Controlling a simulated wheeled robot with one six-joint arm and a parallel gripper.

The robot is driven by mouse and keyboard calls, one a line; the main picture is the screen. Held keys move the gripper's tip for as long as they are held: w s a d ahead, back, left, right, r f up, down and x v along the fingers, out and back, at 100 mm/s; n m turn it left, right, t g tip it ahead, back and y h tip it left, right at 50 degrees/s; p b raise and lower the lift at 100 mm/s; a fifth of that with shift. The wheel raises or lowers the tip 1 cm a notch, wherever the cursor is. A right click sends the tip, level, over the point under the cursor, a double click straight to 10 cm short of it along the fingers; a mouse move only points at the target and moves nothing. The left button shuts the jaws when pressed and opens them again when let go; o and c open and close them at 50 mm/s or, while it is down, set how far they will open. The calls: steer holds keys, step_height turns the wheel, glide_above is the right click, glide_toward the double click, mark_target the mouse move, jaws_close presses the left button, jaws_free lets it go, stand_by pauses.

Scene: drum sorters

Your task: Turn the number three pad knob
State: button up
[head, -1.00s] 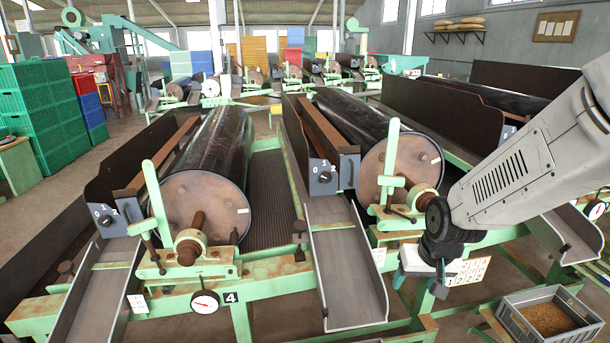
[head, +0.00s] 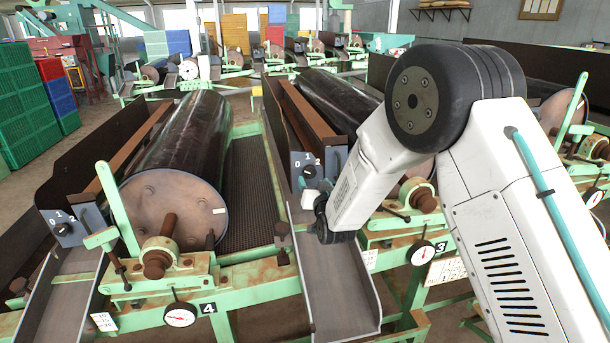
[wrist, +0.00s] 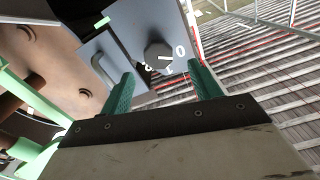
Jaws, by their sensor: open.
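The number three machine's knob pad (head: 302,160) is a grey-blue panel left of the right-hand drum, with a dark round knob (head: 310,171) and the numbers 0, 1 and 2. In the wrist view the dark knob (wrist: 157,56) is faceted, and its white mark points toward the 0. My gripper (wrist: 162,68) is open, with its two green fingers apart. The knob shows just beyond and between the fingertips, with nothing held. I cannot tell whether they touch the pad. In the head view my arm hides the fingers.
The number 4 machine, with its drum (head: 176,195) and its own knob pad (head: 62,228), stands to the left. A metal chute (head: 338,275) slopes below the number three pad. A round dial (head: 422,253) hangs beside the 3 tag. Green crates (head: 28,105) stand far left.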

mark_target(309, 173)
steer(key=x, duration=0.5)
steer(key=shift+w+d, duration=0.1)
steer(key=shift+w, duration=0.25)
steer(key=c, duration=1)
steer(key=shift+o, duration=0.2)
steer(key=shift+a, duration=0.35)
steer(key=shift+d, duration=0.1)
